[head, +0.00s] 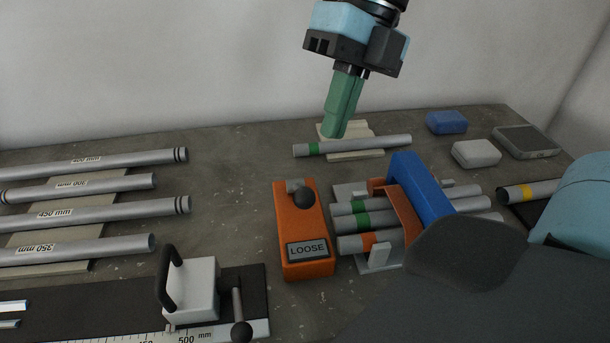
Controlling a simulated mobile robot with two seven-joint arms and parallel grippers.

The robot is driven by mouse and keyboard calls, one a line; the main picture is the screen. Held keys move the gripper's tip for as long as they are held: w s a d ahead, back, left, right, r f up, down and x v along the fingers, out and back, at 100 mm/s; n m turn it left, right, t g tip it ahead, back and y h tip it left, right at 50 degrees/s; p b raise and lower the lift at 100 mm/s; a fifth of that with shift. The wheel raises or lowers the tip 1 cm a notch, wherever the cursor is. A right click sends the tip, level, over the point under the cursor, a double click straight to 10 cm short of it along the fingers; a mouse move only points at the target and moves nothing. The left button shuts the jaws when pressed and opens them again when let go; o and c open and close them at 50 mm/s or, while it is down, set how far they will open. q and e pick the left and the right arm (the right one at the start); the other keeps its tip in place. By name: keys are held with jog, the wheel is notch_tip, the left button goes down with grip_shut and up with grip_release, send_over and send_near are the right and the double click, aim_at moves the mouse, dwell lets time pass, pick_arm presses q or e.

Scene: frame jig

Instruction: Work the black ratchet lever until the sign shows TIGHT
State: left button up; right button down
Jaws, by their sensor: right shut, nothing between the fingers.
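The ratchet unit is an orange box (289,225) on the bench near the middle of the head view. Its lever carries a black ball knob (305,197) near the box's top end. The sign (307,249) on the box's front end reads LOOSE. My right gripper (334,134), with green fingers, is shut and empty, pointing down above and behind the orange box. It is apart from the lever and appears over a tube lying on a pale rest. My left gripper is out of view.
Beside the box, several tubes (351,225) lie under a blue block (420,184) with an orange bracket. A lone tube (378,145) lies behind. Labelled tubes (120,207) rest at left, and a measuring jig (191,292) is in front. My arm covers the lower right.

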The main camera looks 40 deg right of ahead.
aim_at(300, 191)
jog(key=m, duration=0.5)
jog(key=a+m, duration=0.1)
jog(key=m, duration=0.4)
jog(key=r+m+p, duration=0.1)
jog(key=m, duration=0.3)
jog(key=shift+s+a+m, duration=0.15)
jog(key=shift+a+m, duration=0.05)
jog(key=shift+m, duration=0.2)
jog(key=shift+f, duration=0.1)
jog(key=b+x, duration=0.5)
jog(key=x, duration=0.1)
jog(key=shift+a+f, duration=0.25)
jog(key=shift+f, duration=0.2)
